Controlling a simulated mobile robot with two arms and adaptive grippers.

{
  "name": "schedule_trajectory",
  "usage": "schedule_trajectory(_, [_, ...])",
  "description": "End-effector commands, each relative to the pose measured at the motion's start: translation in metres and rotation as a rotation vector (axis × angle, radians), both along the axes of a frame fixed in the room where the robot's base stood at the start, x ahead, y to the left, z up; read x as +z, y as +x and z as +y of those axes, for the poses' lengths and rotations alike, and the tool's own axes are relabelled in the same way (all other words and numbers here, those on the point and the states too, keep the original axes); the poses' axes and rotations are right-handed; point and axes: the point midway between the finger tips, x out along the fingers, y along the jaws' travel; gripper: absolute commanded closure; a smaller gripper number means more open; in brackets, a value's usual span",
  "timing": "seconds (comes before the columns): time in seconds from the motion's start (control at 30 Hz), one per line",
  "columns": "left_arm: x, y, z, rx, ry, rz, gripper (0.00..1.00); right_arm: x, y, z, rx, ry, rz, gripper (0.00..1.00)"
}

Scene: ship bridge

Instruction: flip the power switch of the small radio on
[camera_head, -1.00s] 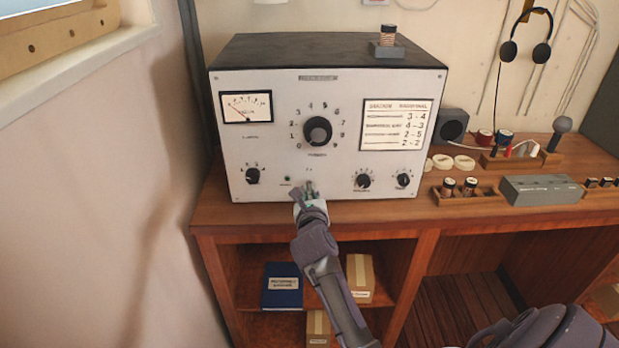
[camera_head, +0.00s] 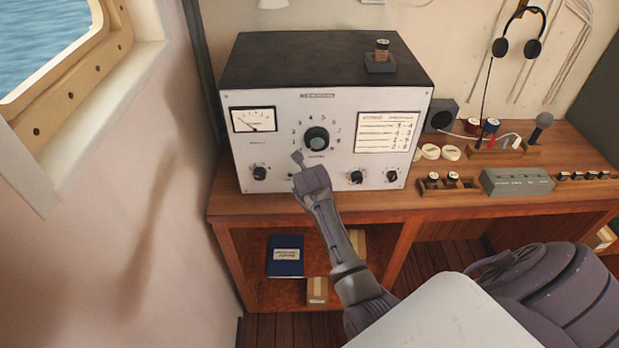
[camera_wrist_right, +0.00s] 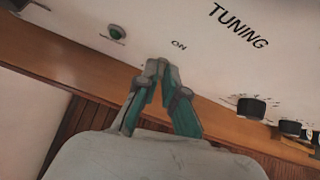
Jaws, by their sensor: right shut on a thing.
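The radio (camera_head: 280,170) is a white-fronted box with a dark top, standing on the wooden desk. Its front has a meter (camera_head: 254,119), a large tuning knob (camera_head: 316,138) and smaller knobs. My right gripper (camera_head: 298,157) is in front of the lower middle of the panel. In the right wrist view its green-and-grey fingers (camera_wrist_right: 161,68) meet at the panel, just left of the printed ON label (camera_wrist_right: 179,45). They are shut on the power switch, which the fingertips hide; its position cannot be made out. My left gripper is not in view.
Desk items include a grey box (camera_head: 516,182) and a microphone (camera_head: 541,125). Shelves below hold a blue binder (camera_head: 286,256).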

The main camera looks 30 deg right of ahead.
Motion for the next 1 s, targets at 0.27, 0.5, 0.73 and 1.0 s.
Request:
schedule_trajectory(0.27, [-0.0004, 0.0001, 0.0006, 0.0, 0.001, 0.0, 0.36, 0.0017, 0.0016, -0.0004, 0.0, 0.037, 0.06, 1.0])
schedule_trajectory(0.5, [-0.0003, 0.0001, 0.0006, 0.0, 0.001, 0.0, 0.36, 0.0018, 0.0013, -0.0006, 0.0, 0.042, 0.069, 1.0])
schedule_trajectory(0.73, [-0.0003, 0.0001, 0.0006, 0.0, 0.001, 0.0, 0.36, 0.0018, 0.0013, -0.0006, 0.0, 0.042, 0.069, 0.9])
schedule_trajectory(1.0, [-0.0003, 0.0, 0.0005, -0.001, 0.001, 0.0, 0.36, 0.002, 0.0014, -0.0007, 0.0, 0.041, 0.068, 0.67])
